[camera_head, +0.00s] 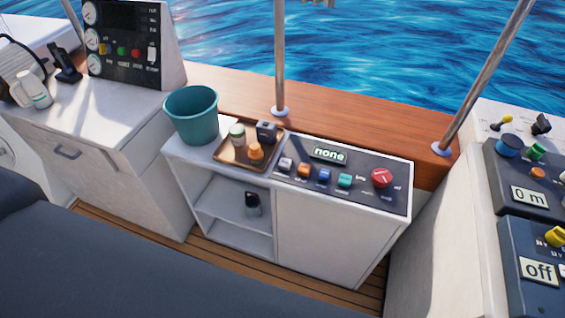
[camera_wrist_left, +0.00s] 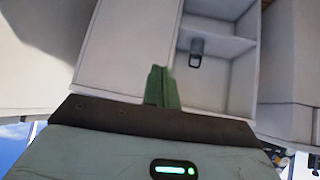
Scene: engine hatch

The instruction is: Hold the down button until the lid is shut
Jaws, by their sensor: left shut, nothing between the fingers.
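In the head view a dark control panel (camera_head: 343,180) lies on top of a white cabinet. It carries a row of small coloured buttons (camera_head: 324,176), a red round knob (camera_head: 382,178) and a display (camera_head: 329,155) reading "none". The button labels are too small to read, so I cannot tell which is the down button. I cannot make out the hatch lid. My left gripper shows only in the left wrist view (camera_wrist_left: 161,88); its green fingers are shut and empty, in front of the white cabinet (camera_wrist_left: 125,45). My right gripper is not in view.
A brown tray (camera_head: 226,156) with small items and a teal bucket (camera_head: 191,116) stand left of the panel. A dark object (camera_head: 252,204) sits on the open shelf. Metal poles (camera_head: 280,60) rise behind. More panels (camera_head: 525,180) stand at the right.

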